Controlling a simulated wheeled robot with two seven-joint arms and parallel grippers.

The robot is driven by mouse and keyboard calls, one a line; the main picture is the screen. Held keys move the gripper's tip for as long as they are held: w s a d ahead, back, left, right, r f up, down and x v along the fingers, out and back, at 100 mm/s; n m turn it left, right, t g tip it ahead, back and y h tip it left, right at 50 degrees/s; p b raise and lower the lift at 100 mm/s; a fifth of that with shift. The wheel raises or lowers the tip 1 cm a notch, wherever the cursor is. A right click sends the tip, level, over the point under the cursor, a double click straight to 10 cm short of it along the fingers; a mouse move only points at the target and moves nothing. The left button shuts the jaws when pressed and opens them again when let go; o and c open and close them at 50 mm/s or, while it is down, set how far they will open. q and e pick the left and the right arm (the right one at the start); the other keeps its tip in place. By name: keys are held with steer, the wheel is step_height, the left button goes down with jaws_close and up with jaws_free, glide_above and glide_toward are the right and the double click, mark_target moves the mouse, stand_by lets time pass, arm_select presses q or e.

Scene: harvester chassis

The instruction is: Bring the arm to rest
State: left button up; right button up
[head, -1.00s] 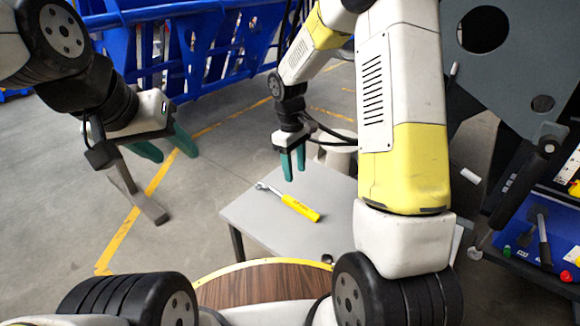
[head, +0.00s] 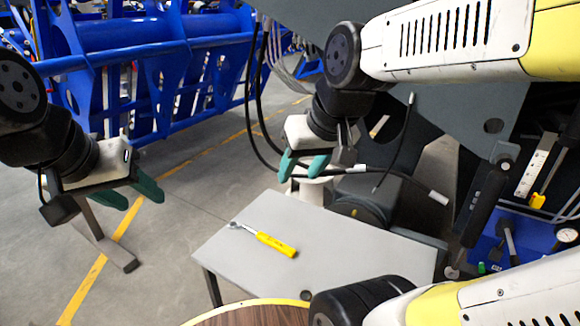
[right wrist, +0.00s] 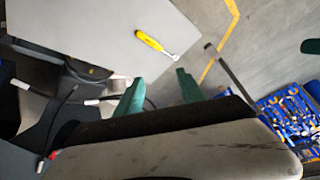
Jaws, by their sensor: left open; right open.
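My right gripper (head: 304,166) is open and empty, held above and behind the far edge of the grey table in the head view. Its two green fingers also show apart in the right wrist view (right wrist: 158,92). My left gripper (head: 138,194) is open and empty over the floor at the left. A wrench with a yellow handle (head: 275,243) lies on the grey table (head: 340,245), apart from both grippers. The wrench (right wrist: 150,41) also shows in the right wrist view.
A blue metal frame (head: 150,70) stands at the back left. Dark machine panels with hanging cables (head: 262,110) are close behind my right gripper. A blue tool board (head: 520,240) is at the right.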

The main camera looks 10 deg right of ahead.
steer(key=shift+s+r+m+t, duration=0.25)
steer(key=shift+s+m+t, duration=0.15)
steer(key=shift+s, duration=0.65)
steer(key=shift+o, duration=0.4)
stand_by(0.7)
